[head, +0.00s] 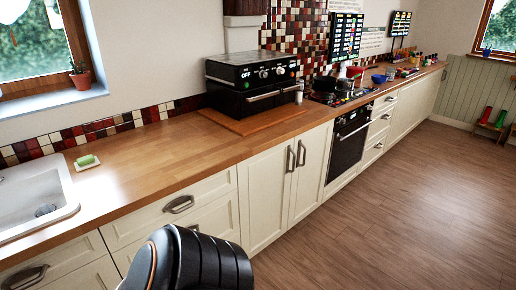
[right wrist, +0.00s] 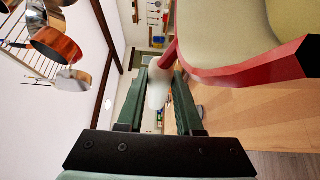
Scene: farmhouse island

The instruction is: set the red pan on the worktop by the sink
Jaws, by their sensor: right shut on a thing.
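The red pan (right wrist: 250,75), with a red rim and a pale cream inside, fills the upper right of the right wrist view. Its red handle reaches toward the fingertips of my right gripper (right wrist: 165,78), which is shut on it; the exact contact is hard to see. The pan is not visible in the head view. The wooden worktop (head: 145,160) runs along the wall there, and the white sink (head: 35,196) is set into it at the far left. My left gripper is out of view.
A green soap on a white dish (head: 87,162) sits right of the sink. A black oven-like appliance (head: 252,82) stands further right on a wooden board. The worktop between them is clear. Copper pans (right wrist: 57,46) hang at left in the right wrist view.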

